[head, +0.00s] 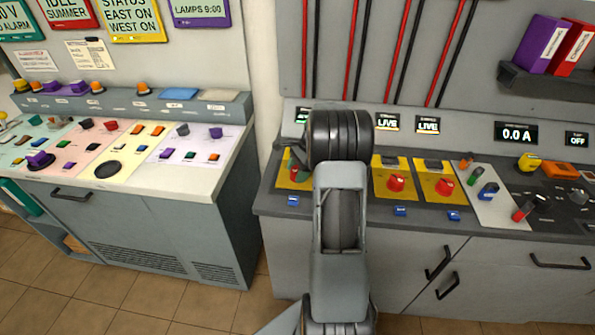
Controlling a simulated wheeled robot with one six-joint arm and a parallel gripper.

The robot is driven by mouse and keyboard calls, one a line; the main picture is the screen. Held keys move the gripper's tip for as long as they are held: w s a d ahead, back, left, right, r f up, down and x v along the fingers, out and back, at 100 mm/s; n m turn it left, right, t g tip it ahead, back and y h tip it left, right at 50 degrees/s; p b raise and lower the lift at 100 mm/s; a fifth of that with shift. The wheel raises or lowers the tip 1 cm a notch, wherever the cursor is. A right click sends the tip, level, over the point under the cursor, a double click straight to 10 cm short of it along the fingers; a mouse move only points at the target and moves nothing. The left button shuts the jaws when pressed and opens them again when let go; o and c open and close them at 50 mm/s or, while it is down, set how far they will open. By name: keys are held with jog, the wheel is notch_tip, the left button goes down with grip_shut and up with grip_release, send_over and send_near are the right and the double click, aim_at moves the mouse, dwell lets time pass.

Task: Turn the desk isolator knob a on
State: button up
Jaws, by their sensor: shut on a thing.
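The desk isolator panels are yellow plates in a row on the right-hand desk. The leftmost plate (285,183) is partly covered by my arm, and I take its knob to be isolator knob a. Only a small part of my gripper (297,157) shows, left of my dark wrist, at this plate. The fingers are shut at the knob, which is mostly hidden, so its turn position cannot be read. Two more yellow plates to the right carry red knobs (396,183) (437,186).
Screens above the right plates read LIVE (387,122). Further right are a pale panel with coloured knobs (487,190), a 0.0 A display (516,133) and an OFF display (577,140). A separate control desk (200,205) stands left. A shelf with binders (545,85) hangs upper right.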

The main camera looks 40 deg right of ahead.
jog(key=shift+r+n, duration=0.1)
jog(key=shift+n, duration=0.3)
jog(key=n+g+p, duration=0.1)
jog(key=n+p, duration=0.1)
jog(key=n, duration=0.1)
jog(key=shift+g, duration=0.3)
jog(key=n+g+p, duration=0.2)
jog(key=n, duration=0.5)
jog(key=n+g+h, duration=0.1)
jog(key=n, duration=0.2)
jog(key=shift+s+d+h+p, duration=0.1)
jog(key=shift+h+p, duration=0.2)
jog(key=shift+n+g+h, duration=0.5)
jog(key=shift+n+h, duration=0.3)
jog(key=shift+n, duration=1.4)
jog(key=o, duration=0.9)
jog(key=v, duration=1.3)
jog(key=shift+r, duration=0.3)
